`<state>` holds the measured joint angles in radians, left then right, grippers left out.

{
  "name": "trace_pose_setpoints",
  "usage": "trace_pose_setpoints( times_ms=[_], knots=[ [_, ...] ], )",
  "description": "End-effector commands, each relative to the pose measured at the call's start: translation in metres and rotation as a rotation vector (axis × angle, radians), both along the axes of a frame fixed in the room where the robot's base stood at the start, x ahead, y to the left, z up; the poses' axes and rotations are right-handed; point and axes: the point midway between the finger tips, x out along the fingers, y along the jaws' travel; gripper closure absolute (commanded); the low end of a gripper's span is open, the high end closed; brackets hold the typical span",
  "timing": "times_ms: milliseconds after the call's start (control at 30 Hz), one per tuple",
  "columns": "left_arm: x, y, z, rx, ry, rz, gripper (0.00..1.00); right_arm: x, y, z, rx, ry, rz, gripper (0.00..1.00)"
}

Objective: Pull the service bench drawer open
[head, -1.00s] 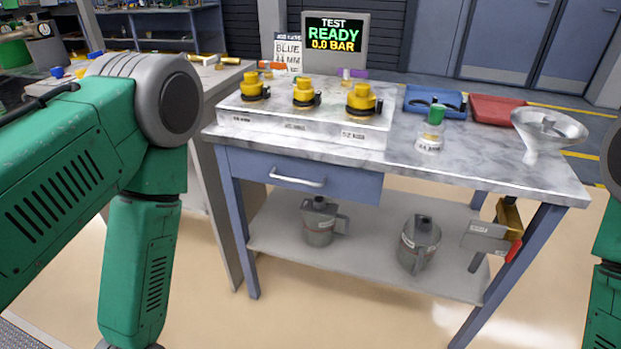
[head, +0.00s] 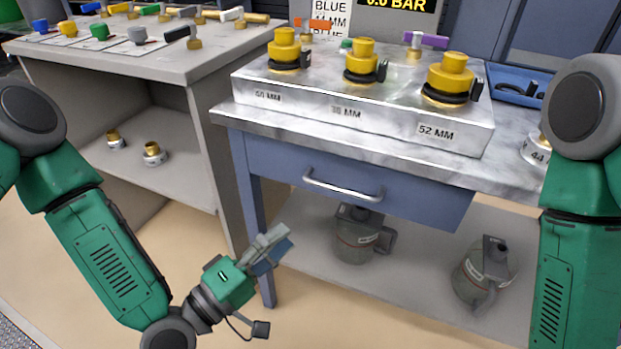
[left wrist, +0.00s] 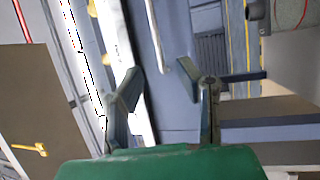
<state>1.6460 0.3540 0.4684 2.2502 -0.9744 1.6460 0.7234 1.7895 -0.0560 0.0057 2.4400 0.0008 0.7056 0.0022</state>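The blue service bench drawer (head: 420,205) is shut under the marble top, with a silver bar handle (head: 343,189) across its front. My left gripper (head: 275,240) is in front of the bench, below and to the left of the handle, apart from it. In the left wrist view my left gripper (left wrist: 158,85) has its two fingers spread with nothing between them. The handle (left wrist: 158,55) shows beyond the fingertips there, in front of the blue drawer front (left wrist: 175,100). My right gripper is out of view.
Yellow caps stand on a metal block (head: 375,112) on the bench top. A side counter (head: 130,50) with valves stands left. The floor before the drawer is clear.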

Motion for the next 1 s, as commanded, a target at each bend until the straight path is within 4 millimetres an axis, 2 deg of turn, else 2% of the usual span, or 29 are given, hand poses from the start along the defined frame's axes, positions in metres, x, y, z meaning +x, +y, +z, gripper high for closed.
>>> trace_pose_setpoints(
  times_ms=[167, 267, 500, 700, 833, 1000],
  knots=[
    [0.013, -0.010, 0.006, -0.019, -0.010, -0.001, 0.69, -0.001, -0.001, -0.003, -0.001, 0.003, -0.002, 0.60],
    [0.028, -0.019, 0.009, -0.023, -0.011, -0.001, 0.69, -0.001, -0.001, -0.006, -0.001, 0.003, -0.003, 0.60],
    [0.067, -0.048, 0.017, -0.026, -0.008, 0.000, 0.69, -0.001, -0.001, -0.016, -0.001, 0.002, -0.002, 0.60],
    [0.091, -0.073, 0.023, -0.020, -0.007, -0.001, 0.69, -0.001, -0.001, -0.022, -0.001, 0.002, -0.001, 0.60],
    [0.100, -0.082, 0.026, -0.018, -0.006, -0.001, 0.69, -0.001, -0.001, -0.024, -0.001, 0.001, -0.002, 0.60],
    [0.104, -0.083, 0.027, -0.020, -0.004, 0.000, 0.69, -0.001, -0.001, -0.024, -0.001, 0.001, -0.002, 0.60]
  ],
)
